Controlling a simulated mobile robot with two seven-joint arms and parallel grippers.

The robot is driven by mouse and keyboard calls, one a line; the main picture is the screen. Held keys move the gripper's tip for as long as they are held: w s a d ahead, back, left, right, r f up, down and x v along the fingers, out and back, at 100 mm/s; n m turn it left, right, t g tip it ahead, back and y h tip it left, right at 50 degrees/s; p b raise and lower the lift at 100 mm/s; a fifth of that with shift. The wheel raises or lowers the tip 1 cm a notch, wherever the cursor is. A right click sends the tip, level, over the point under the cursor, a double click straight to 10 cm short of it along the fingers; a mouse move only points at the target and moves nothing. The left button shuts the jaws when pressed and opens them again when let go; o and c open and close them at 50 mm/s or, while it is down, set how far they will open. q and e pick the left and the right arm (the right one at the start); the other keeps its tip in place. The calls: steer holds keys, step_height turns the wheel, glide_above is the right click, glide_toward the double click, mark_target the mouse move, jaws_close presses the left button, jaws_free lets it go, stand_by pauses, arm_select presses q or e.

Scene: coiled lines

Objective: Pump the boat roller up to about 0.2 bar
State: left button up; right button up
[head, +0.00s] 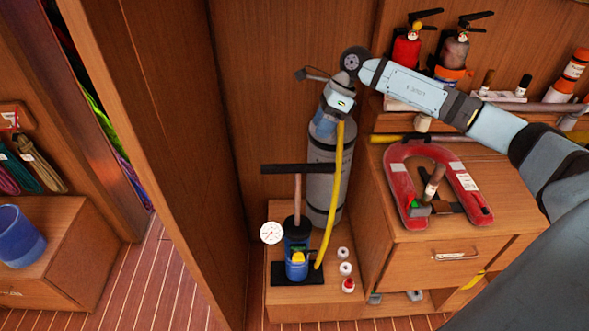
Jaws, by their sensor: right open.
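A grey cylinder with dark bands, which looks like the boat roller (321,190), stands upright behind the pump. The hand pump (297,242) has a dark and blue body on a black foot plate, and its black T-handle (298,168) is raised. A white round gauge (271,233) sits at its left. A yellow hose (333,200) runs from the pump up toward the roller's top. My right gripper (326,125) is open and points down at the roller's top. It hides the upper hose end, so I cannot tell whether that is connected. My left gripper is not in view.
Three small caps (345,268) lie right of the pump on the low wooden step. A red horseshoe-shaped object (405,182) lies on the cabinet at right. Fire extinguishers (407,48) stand on the shelf behind. A wooden partition (165,130) closes off the left.

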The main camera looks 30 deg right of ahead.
mark_target(306, 166)
steer(key=shift+h, duration=0.3)
steer(key=p+x, duration=0.1)
steer(key=x, duration=0.3)
steer(key=p+x, duration=0.1)
steer(key=x, duration=0.3)
steer(key=s+p+x, duration=0.1)
steer(key=x, duration=0.3)
steer(key=shift+w+d+f, duration=0.15)
steer(key=shift+d+f, duration=0.05)
steer(key=shift+f, duration=0.35)
steer(key=shift+a+f, duration=0.2)
steer(key=shift+f, duration=0.3)
jaws_close()
